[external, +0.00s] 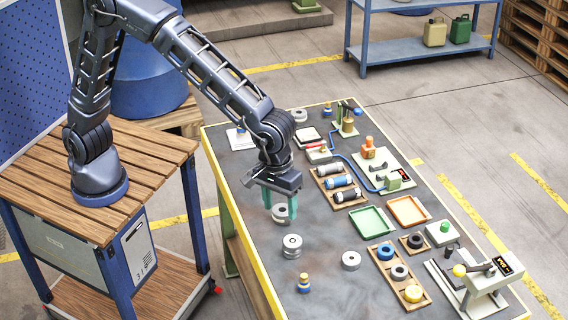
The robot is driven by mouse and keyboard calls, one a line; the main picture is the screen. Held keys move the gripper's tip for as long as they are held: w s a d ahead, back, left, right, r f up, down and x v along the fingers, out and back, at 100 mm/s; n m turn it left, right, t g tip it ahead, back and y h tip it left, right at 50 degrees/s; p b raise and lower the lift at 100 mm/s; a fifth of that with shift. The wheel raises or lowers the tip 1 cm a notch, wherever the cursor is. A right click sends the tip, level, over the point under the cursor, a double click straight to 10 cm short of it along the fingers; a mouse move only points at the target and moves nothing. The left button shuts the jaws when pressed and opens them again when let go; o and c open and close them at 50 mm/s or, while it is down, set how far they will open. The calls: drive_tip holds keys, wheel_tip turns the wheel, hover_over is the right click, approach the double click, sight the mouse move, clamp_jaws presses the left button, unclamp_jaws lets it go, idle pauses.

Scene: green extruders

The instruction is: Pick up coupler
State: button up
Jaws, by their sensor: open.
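My gripper (280,203) points down over the left part of the dark table, its two teal fingers apart. A light grey ring-shaped piece (281,213) shows between and just behind the fingertips; I cannot tell whether they touch it. Other grey round pieces lie near: a stacked-looking one with a dark hole (292,244) and a flat ring (350,261). No piece is labelled, so I cannot tell for sure which is the coupler; the grey piece at my fingers may be it.
A small blue and yellow piece (304,284) stands near the front. A wooden tray of cylinders (329,170), a green tray (371,233), an orange tray (408,224) and a tray of rings (376,254) are to the right. A press-like device (490,280) stands at the front right corner.

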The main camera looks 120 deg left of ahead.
sight(304, 275)
drive_tip(key=w+f+n, duration=0.1)
drive_tip(key=w+f, duration=0.1)
drive_tip(key=f, duration=0.2)
drive_tip(key=w+d+f+n, duration=0.1)
drive_tip(key=w+f, duration=0.2)
drive_tip(key=f, duration=0.1)
drive_tip(key=w+d+f+n+g, duration=0.1)
drive_tip(key=w+f+n, duration=0.1)
drive_tip(key=w+f, duration=0.1)
drive_tip(key=shift+f, duration=0.9)
wheel_tip(304, 275, down, 6)
drive_tip(key=shift+r, duration=0.1)
drive_tip(key=shift+s+a+f, duration=0.1)
drive_tip(key=shift+a+f, duration=0.05)
drive_tip(key=shift+f, duration=1.15)
drive_tip(key=shift+s+a+f, duration=0.1)
drive_tip(key=shift+a+f, duration=0.05)
drive_tip(key=shift+f, duration=1.15)
drive_tip(key=c, duration=1.2)
drive_tip(key=shift+a+r, duration=0.1)
drive_tip(key=shift+r, duration=9.95)
